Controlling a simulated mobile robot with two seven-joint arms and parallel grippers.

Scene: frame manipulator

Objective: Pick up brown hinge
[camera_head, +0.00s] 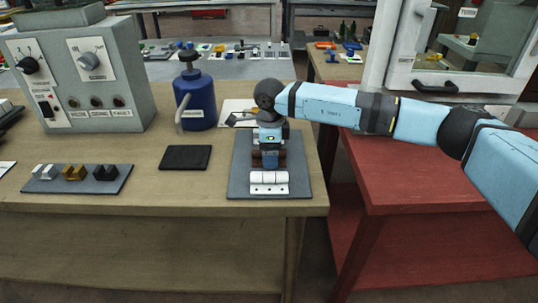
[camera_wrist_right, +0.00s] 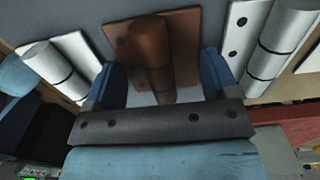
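The brown hinge (camera_wrist_right: 150,50) lies on the dark grey mat (camera_head: 239,178) between two pale hinges. In the head view the brown hinge is mostly hidden by my right gripper (camera_head: 268,160), which points down over it. In the right wrist view my right gripper (camera_wrist_right: 160,66) is open, with one blue finger on each side of the hinge's round barrel. Gaps show between barrel and fingers, and whether the fingertips touch the hinge plate is unclear. My left gripper is not in view.
A white hinge (camera_head: 269,182) lies in front, and pale hinges flank the fingers closely, one left (camera_wrist_right: 50,62) and one right (camera_wrist_right: 283,42). A blue bottle (camera_head: 196,100), black pad (camera_head: 185,157), small-parts mat (camera_head: 55,186) and control box (camera_head: 85,75) stand to the left.

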